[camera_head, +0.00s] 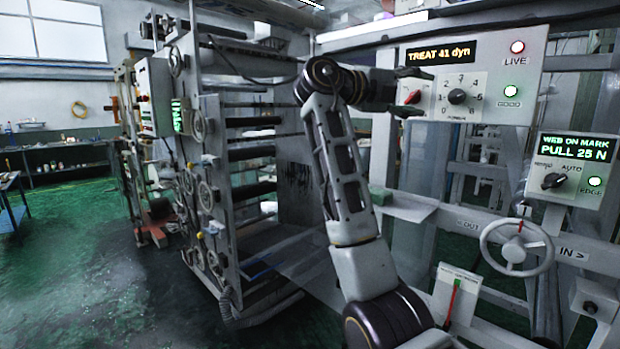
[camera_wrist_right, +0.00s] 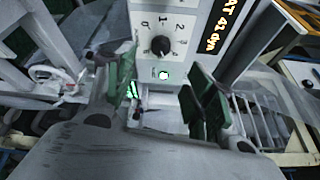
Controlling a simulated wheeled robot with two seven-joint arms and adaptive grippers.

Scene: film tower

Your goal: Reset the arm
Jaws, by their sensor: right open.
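My right gripper (camera_head: 416,93) is raised in front of the left side of the treat panel (camera_head: 530,75). Its jaws are apart with nothing between the pads. A red switch handle (camera_head: 413,97) on the panel shows between the fingers; I cannot tell whether they touch it. In the right wrist view, the open green-padded fingers (camera_wrist_right: 161,85) point toward a panel with a black numbered knob (camera_wrist_right: 160,46). That black knob also shows in the head view (camera_head: 457,96), to the right of the gripper. My left gripper is not in view.
A lower panel (camera_head: 572,170) reads "WEB ON MARK PULL 25 N". A handwheel (camera_head: 515,247) and red lever (camera_head: 453,300) sit below. A roller tower (camera_head: 215,170) stands left; green floor (camera_head: 90,260) is open.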

